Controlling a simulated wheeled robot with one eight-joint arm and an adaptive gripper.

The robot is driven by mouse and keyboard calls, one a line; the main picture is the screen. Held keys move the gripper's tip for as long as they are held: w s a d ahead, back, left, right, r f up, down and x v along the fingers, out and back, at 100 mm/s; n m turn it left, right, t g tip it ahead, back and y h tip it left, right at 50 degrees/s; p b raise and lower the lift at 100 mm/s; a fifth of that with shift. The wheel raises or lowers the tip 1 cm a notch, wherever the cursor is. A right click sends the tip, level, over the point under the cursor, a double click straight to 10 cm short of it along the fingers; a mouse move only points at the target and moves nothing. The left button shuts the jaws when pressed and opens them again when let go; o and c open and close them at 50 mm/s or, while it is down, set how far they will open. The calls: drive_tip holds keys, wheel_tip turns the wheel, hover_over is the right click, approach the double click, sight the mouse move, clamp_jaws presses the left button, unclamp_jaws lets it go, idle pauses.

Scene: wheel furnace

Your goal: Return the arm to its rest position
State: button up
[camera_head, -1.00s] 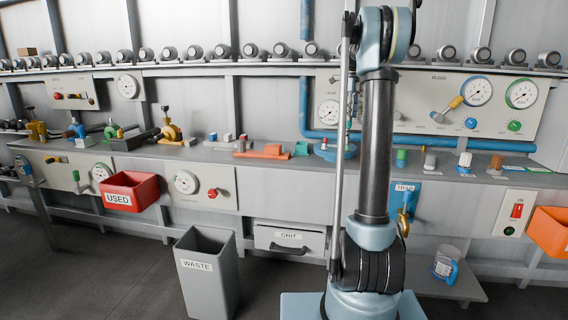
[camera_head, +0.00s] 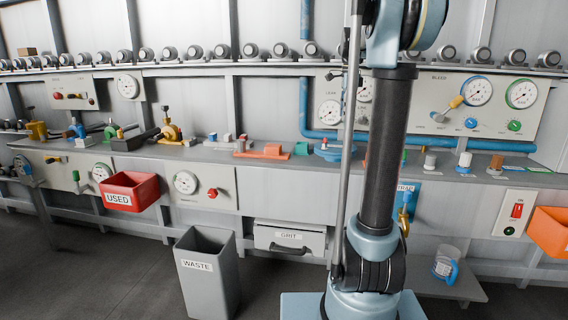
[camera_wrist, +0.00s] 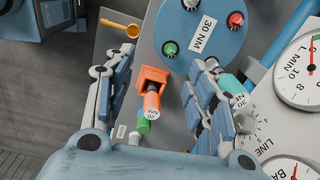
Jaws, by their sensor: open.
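My arm (camera_head: 382,150) stands upright in the middle of the head view, and its upper part runs out of the top of the picture. My gripper is outside the head view. In the wrist view, my gripper (camera_wrist: 163,68) is open, its two blue-padded fingers spread wide. An orange piece with an orange and green end (camera_wrist: 151,98) shows between the fingers, lying on the bench below. Nothing appears gripped. Beyond the fingertips is a blue disc labelled 30 NM (camera_wrist: 203,44).
The bench (camera_head: 225,153) carries several fittings. A red USED bin (camera_head: 133,190) hangs at left, and a grey WASTE bin (camera_head: 206,270) stands on the floor. An orange bin (camera_head: 549,230) is at far right. Gauges (camera_wrist: 303,70) line the wrist view's right side.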

drive_tip(key=s+a+f+n, duration=0.2)
drive_tip(key=s+f+n, duration=0.7)
drive_tip(key=s+f, duration=0.5)
drive_tip(key=s+a+f+n+t, duration=0.1)
drive_tip(key=s+a+f+n, duration=0.2)
drive_tip(key=s+f+n, duration=0.7)
drive_tip(key=s+f, duration=0.5)
drive_tip(key=s, duration=0.8)
drive_tip(key=shift+s+a+t, duration=0.2)
drive_tip(key=shift+a+t, duration=0.1)
drive_tip(key=shift+a, duration=0.05)
